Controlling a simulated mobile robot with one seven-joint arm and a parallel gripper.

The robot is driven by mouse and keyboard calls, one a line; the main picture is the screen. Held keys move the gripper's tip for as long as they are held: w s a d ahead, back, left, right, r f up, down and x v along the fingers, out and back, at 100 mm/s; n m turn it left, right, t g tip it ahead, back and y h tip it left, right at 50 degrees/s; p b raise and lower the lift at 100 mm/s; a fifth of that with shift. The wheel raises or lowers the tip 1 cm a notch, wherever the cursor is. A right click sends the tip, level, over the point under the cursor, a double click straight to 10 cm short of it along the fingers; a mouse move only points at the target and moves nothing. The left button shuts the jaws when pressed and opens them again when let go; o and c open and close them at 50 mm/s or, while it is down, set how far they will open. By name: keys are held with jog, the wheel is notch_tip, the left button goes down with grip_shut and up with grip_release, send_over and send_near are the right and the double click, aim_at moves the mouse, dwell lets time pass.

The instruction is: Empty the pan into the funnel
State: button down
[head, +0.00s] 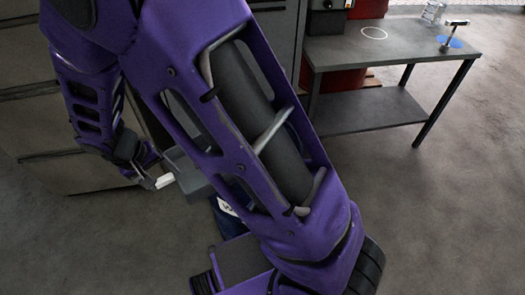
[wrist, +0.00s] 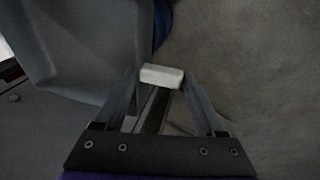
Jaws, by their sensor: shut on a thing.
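The grey pan (head: 192,174) is off the floor at the left of my upper arm in the head view, partly hidden by it. It looks tilted. In the wrist view the pan's grey wall (wrist: 85,45) fills the upper left. My gripper (head: 155,180) is shut on a small pale block (wrist: 162,76) at the pan's edge, which looks like its grip. The block sits between the fingertips in the wrist view. A blue container with a white label (head: 228,207) shows below the pan, mostly hidden behind my arm. I cannot make out the funnel or the pan's contents.
A grey workbench (head: 400,48) with a lower shelf stands at the upper right. It carries a white ring mark, a clear jar (head: 433,12) and a T-shaped metal piece (head: 453,32) on a blue disc. Grey cabinets (head: 40,125) stand at the left. The right floor is clear.

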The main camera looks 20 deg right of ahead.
jog(key=s+a+r, duration=0.1)
jog(key=a+r, duration=0.1)
jog(key=a, duration=0.6)
jog(key=shift+s, duration=0.3)
